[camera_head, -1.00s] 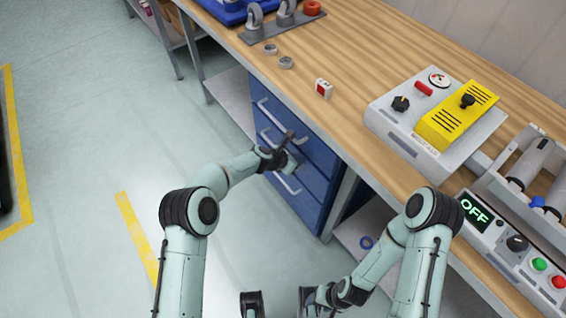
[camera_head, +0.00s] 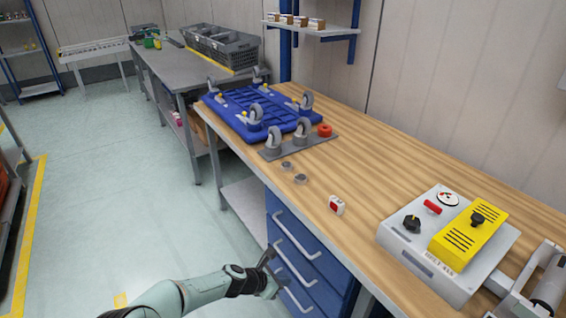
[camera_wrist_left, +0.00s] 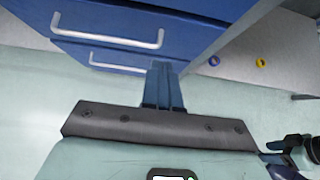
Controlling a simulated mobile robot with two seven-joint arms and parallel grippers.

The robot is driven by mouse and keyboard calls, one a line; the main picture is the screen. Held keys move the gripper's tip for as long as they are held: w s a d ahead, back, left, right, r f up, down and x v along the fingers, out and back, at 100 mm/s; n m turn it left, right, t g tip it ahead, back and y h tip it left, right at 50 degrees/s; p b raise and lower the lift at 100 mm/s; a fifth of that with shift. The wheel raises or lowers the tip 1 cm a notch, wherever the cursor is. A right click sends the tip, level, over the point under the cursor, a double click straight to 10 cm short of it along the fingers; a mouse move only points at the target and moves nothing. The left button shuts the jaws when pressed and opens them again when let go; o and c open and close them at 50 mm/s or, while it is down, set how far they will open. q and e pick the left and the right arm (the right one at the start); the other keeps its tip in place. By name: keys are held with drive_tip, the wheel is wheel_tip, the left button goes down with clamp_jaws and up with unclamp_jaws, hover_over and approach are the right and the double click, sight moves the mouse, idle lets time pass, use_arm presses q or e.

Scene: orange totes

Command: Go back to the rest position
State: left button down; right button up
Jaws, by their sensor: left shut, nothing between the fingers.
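My left gripper (camera_head: 270,272) is at the bottom of the head view, in front of the blue drawer cabinet (camera_head: 318,262) under the wooden bench. In the left wrist view its two fingers (camera_wrist_left: 162,84) are together, with nothing between them. They point toward the drawer handles; whether they touch the cabinet is hard to tell. The left arm reaches in from the bottom left of the head view. My right gripper is not in the head view. A dark and pale green robot part shows at the lower right of the wrist view.
The wooden bench (camera_head: 370,185) holds a blue caster frame (camera_head: 262,112), a grey plate with casters, a small red-and-white block (camera_head: 337,205) and a control box (camera_head: 405,252) with a yellow cover. A grey table with a dark crate (camera_head: 222,47) stands behind. Open floor lies left.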

use_arm(q)
drive_tip(key=s+a+f+m+g+y+p, duration=0.3)
drive_tip(key=s+a+f+m+p, duration=0.35)
drive_tip(key=s+f, duration=0.7)
drive_tip(key=s+a+r+m+g+p, duration=0.1)
drive_tip(key=s+a+m+p, duration=0.1)
drive_tip(key=s+m, duration=0.5)
drive_tip(key=s+a+r+m+g+y+p, duration=0.1)
drive_tip(key=s+m, duration=0.6)
drive_tip(key=s, duration=1.1)
drive_tip(key=a+g+p, duration=0.1)
drive_tip(key=a, duration=0.1)
drive_tip(key=shift+a, duration=0.35)
drive_tip(key=shift+r, duration=0.1)
